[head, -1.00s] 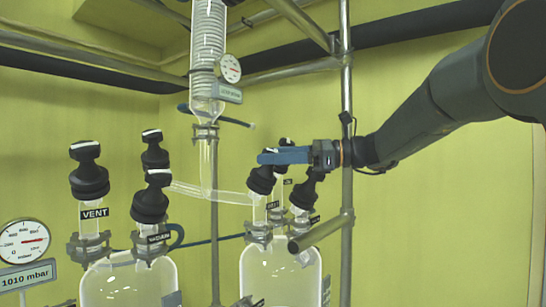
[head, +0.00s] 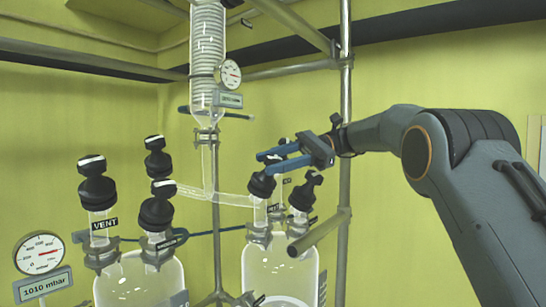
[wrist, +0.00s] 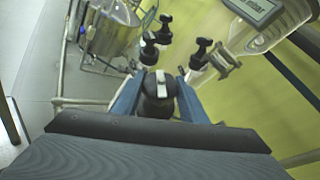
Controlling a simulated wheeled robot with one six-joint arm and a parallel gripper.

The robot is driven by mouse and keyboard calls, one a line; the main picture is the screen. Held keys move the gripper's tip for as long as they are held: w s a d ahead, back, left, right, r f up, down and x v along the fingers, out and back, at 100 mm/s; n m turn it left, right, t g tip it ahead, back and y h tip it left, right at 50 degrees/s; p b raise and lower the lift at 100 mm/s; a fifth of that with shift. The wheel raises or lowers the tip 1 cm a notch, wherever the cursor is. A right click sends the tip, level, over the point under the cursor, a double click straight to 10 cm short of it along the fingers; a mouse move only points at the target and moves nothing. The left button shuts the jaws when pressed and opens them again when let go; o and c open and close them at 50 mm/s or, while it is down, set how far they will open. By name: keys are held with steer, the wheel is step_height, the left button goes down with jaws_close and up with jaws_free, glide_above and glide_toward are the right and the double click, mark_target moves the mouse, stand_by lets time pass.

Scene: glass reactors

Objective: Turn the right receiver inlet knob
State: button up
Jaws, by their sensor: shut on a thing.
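The right receiver (head: 283,272) is a clear glass vessel with several black knobs on its neck. My gripper (head: 279,155) has its blue fingers around the top of the rear knob, just behind and above the front-left knob (head: 262,185). In the wrist view, a black knob with a white bar mark (wrist: 158,88) sits between the two blue fingers, which are shut on it. In the head view the fingers mostly hide this knob. The small labels below the knobs are too small to read surely.
A third knob (head: 303,190) stands right of the front-left one. The left receiver (head: 138,282) carries more black knobs. A vertical steel pole (head: 346,95) stands close to my wrist, and a glass tube (head: 215,196) runs in from the left.

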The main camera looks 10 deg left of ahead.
stand_by(0.4)
steer(key=o, duration=1.1)
steer(key=shift+c, duration=0.2)
